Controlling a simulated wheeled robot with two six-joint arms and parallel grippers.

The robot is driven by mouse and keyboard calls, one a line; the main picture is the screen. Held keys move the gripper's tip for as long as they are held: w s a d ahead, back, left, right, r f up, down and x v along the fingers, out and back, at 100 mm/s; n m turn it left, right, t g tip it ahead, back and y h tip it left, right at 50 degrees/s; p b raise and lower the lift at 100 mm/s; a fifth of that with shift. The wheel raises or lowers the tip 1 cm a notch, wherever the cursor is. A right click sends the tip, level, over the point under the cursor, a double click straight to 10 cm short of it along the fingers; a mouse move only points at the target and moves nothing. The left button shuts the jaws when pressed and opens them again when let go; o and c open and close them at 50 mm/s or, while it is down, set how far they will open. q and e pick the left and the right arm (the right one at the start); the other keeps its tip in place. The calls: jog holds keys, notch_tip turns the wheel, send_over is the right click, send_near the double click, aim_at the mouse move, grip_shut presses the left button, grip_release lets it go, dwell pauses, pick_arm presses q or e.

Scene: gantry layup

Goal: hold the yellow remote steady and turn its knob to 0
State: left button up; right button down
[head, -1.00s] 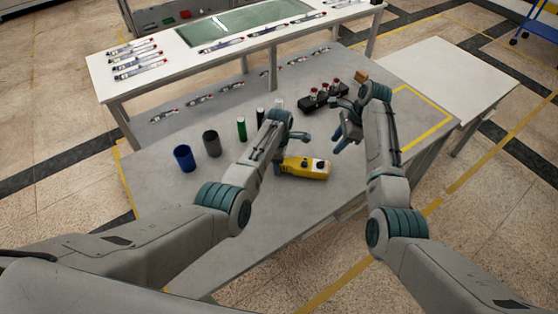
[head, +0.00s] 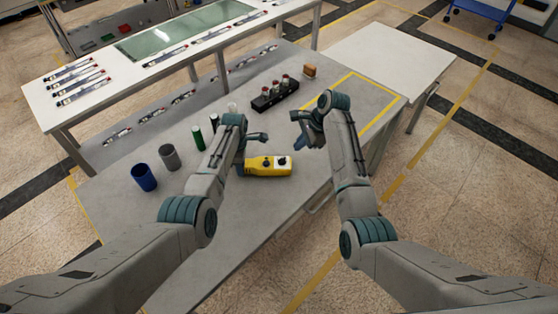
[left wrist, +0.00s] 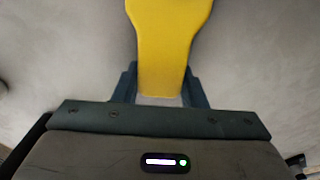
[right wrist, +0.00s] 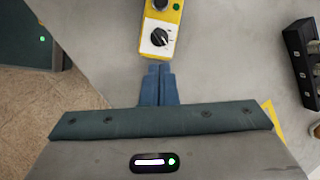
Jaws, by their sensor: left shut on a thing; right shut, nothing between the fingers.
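The yellow remote (head: 257,168) lies on the grey table, its knob end pointing right in the head view. Its black knob (right wrist: 159,37) sits on a white panel in the right wrist view, with a second dark round control (right wrist: 161,4) beyond it. My left gripper (left wrist: 160,85) is shut on the narrow end of the remote, which also shows in the left wrist view (left wrist: 168,40). My right gripper (right wrist: 158,68) is shut and empty, its fingertips just short of the remote's knob end in that picture. The number the knob points to is too small to read.
A blue cup (head: 144,177), a grey cup (head: 169,157) and a green cylinder (head: 197,138) stand left of my left arm. A black block with red-topped parts (head: 274,95) and a small brown block (head: 309,71) lie behind. Table right of the remote is clear.

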aim_at(285, 161)
jog(key=s+d+n+t+y, duration=0.2)
jog(key=s+d+n+t, duration=0.35)
jog(key=s, duration=0.35)
jog(key=x, duration=0.9)
jog(key=shift+s+a+f, duration=0.1)
jog(key=shift+a+f, duration=0.1)
jog(key=shift+f, duration=0.15)
jog(key=w+a, duration=0.2)
jog(key=shift+w+a+f, duration=0.15)
jog(key=shift+w+f, duration=0.05)
jog(key=shift+w, duration=0.05)
jog(key=shift+w+a, duration=0.3)
jog(key=shift+a, duration=0.05)
